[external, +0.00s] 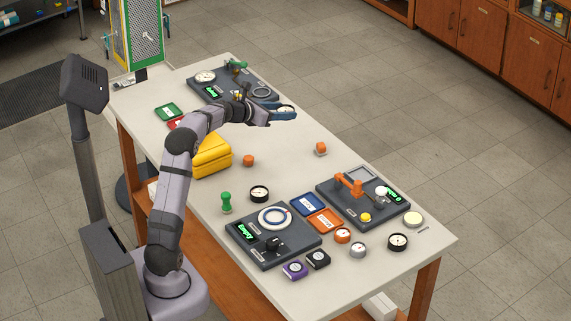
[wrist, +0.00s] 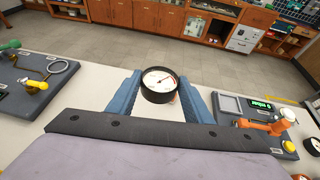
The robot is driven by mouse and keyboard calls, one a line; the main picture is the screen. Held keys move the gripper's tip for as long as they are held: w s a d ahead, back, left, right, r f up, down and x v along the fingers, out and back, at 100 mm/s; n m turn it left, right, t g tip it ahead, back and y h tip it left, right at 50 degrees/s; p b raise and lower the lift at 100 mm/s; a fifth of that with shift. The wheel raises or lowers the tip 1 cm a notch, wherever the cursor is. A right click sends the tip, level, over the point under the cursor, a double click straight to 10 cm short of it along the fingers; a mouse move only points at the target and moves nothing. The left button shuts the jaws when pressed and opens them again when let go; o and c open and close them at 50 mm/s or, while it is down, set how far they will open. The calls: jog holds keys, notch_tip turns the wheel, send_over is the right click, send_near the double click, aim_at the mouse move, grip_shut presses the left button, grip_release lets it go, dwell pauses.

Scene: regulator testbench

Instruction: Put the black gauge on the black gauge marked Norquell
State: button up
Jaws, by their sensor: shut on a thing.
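My gripper (wrist: 159,98) is shut on a black gauge (wrist: 159,84) with a round white face, held between its blue fingers. In the external view my gripper (external: 284,114) is out over the far half of the table, and the held gauge (external: 286,108) is partly hidden by a finger. Two other black-rimmed gauges stand on the table: one (external: 259,194) beside the green knob-shaped piece, and one (external: 398,242) near the front right corner. The lettering on them is too small to read, so I cannot tell which is marked Norquell.
A dark panel (external: 205,92) with a white gauge stands at the back. Two more panels stand nearer: one with a ringed dial (external: 250,247), one with an orange lever (external: 345,209). A yellow case (external: 213,157) lies beside my arm. The table's middle right is mostly clear.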

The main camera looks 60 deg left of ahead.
jog(key=w+d+m+h, duration=0.1)
jog(key=w+d+h, duration=0.15)
jog(key=d, duration=0.45)
jog(key=w+d+m+h, duration=0.1)
jog(key=w+d+m, duration=0.15)
jog(key=d, duration=0.55)
jog(key=m+g+h, duration=0.4)
jog(key=m+h, duration=0.3)
send_over(392, 239)
notch_tip(392, 239, down, 4)
jog(key=shift+h, duration=0.25)
jog(key=shift+f, duration=5.3)
jog(key=shift+f+b, duration=0.15)
jog(key=shift+b, duration=0.25)
jog(key=o, duration=1.1)
